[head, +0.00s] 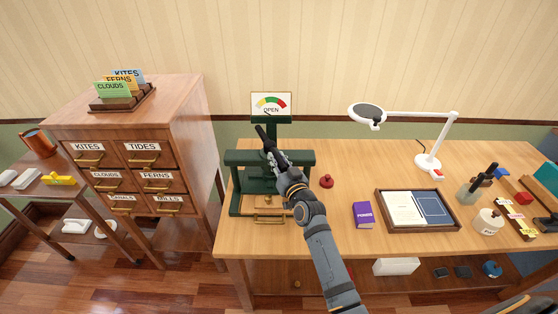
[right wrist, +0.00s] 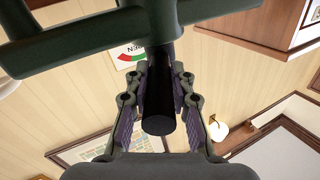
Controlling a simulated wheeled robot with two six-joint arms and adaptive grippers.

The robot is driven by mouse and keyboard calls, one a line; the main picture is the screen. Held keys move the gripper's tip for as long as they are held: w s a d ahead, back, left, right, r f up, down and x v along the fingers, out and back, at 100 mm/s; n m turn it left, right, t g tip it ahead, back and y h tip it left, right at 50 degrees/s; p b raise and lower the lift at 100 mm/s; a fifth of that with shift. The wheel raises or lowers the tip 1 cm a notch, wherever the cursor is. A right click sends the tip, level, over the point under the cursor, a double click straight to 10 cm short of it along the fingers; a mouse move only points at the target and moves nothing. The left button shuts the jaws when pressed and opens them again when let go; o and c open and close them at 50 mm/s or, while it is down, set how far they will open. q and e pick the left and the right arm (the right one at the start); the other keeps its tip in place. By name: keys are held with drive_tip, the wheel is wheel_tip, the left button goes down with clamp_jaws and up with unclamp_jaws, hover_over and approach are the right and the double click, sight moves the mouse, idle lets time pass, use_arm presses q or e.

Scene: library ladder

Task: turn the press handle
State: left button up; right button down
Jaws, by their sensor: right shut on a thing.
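The dark green press (head: 240,160) stands on the left part of the wooden table (head: 345,160). Its black handle (head: 261,131) sticks up at a slant above the top beam, tilted to the left. My right gripper (head: 275,154) reaches up from the front and is shut on the handle. In the right wrist view the black handle (right wrist: 158,122) lies between the two purple-padded fingers, with the green press frame (right wrist: 75,40) above. A dial sign (head: 271,104) behind the press reads OPEN. My left gripper is not in view.
A wooden drawer cabinet (head: 195,130) stands close on the left.

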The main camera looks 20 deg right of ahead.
drive_tip(key=c, duration=1.1)
unclamp_jaws()
drive_tip(key=shift+c, duration=0.2)
drive_tip(key=s+d, duration=0.1)
drive_tip(key=s, duration=1.1)
